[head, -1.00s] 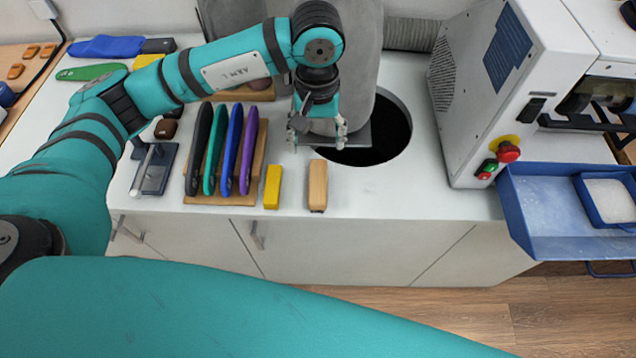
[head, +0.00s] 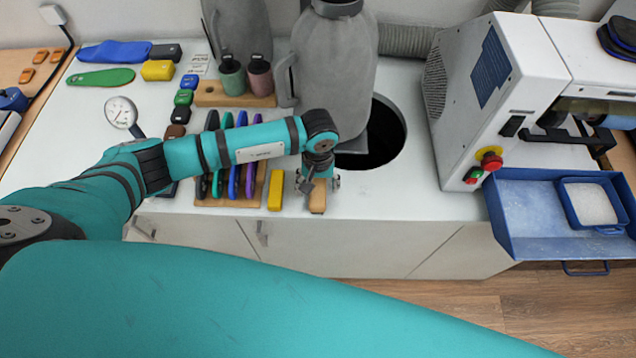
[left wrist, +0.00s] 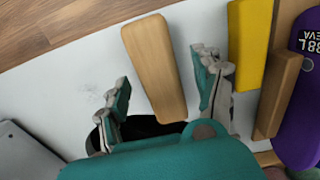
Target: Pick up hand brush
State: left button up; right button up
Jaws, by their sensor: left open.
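The hand brush shows as a tan wooden block (head: 317,205) lying near the front edge of the white worktop. In the head view its far part is hidden under my left gripper (head: 319,184). In the left wrist view the brush (left wrist: 155,66) lies between the two open fingers of my left gripper (left wrist: 163,80), with a gap to each side. The gripper is over it and empty. No bristles show. My right gripper is not in view.
A yellow block (head: 275,190) lies just left of the brush, beside a wooden rack (head: 262,180) of coloured insoles. Behind are a round dark opening (head: 388,135) and a grey canister (head: 335,70). The worktop right of the brush is clear.

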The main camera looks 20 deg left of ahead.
pick_arm(q)
jog(key=shift+f, duration=0.6)
grip_shut()
jog(key=shift+r, duration=0.1)
jog(key=shift+r, duration=0.1)
